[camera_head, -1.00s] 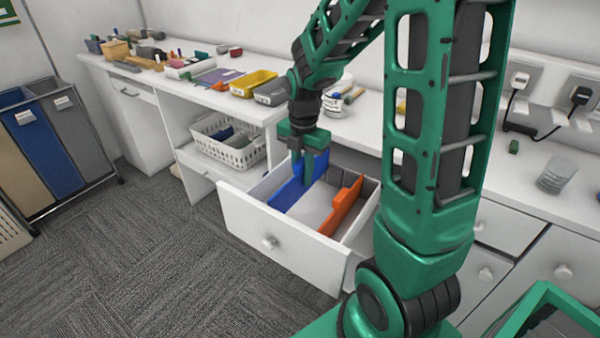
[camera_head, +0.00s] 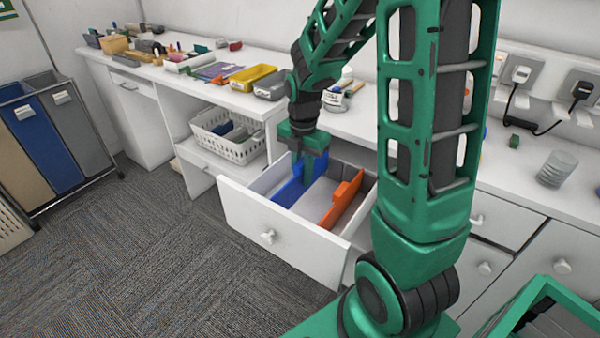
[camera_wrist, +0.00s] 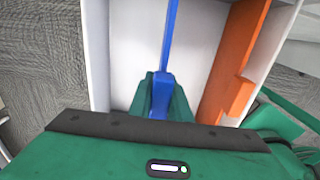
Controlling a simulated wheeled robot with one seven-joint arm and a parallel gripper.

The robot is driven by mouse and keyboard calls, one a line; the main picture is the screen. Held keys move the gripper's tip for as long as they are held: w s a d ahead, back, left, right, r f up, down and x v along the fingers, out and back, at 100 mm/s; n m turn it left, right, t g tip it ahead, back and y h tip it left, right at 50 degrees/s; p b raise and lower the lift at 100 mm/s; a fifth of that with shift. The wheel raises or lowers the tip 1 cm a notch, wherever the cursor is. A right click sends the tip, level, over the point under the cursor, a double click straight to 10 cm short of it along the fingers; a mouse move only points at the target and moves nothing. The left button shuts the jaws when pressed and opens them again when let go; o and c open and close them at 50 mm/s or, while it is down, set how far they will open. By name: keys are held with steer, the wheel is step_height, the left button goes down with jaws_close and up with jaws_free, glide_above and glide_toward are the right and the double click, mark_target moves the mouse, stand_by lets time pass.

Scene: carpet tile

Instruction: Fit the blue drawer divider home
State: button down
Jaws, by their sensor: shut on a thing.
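The blue drawer divider (camera_head: 288,194) stands upright inside the open white drawer (camera_head: 262,222), in its left part. It also shows in the wrist view (camera_wrist: 171,45), running lengthwise away from me. My gripper (camera_head: 307,178) points down over the drawer and is shut on the divider's raised tab, with green fingers on both sides (camera_wrist: 160,98). An orange divider (camera_head: 342,200) stands to the right, apart from the blue one, and shows at the right in the wrist view (camera_wrist: 235,60). Whether the blue divider's lower edge is fully seated is hidden.
The drawer's right wall (camera_wrist: 275,45) lies beyond the orange divider. The white counter (camera_head: 350,120) behind holds a yellow tray (camera_head: 254,78), a grey tray (camera_head: 271,88) and small items. A white basket (camera_head: 230,137) sits on a shelf at left. Carpet in front is clear.

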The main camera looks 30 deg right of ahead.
mark_target(302, 160)
steer(key=shift+f, duration=1.7)
steer(key=c, duration=1.6)
jaws_free()
steer(key=shift+o, duration=0.2)
step_height(302, 160, up, 11)
steer(key=shift+w+f, duration=0.1)
steer(key=shift+f, duration=0.05)
steer(key=s+d+r+m, duration=0.1)
steer(key=s+m, duration=0.3)
steer(key=s+d+r+m, duration=0.1)
steer(key=s+m, duration=0.2)
steer(key=m, duration=0.2)
steer(key=s+d+r+m, duration=0.1)
steer(key=s+m, duration=0.3)
steer(key=m, duration=0.1)
steer(key=shift+s+d+r, duration=0.2)
steer(key=shift+s+d, duration=0.05)
steer(key=shift+s, duration=0.1)
steer(key=s+m, duration=1.1)
steer(key=m, duration=0.3)
steer(key=shift+s+d+m, duration=0.15)
steer(key=shift+s+m, duration=0.05)
steer(key=shift+m, duration=0.2)
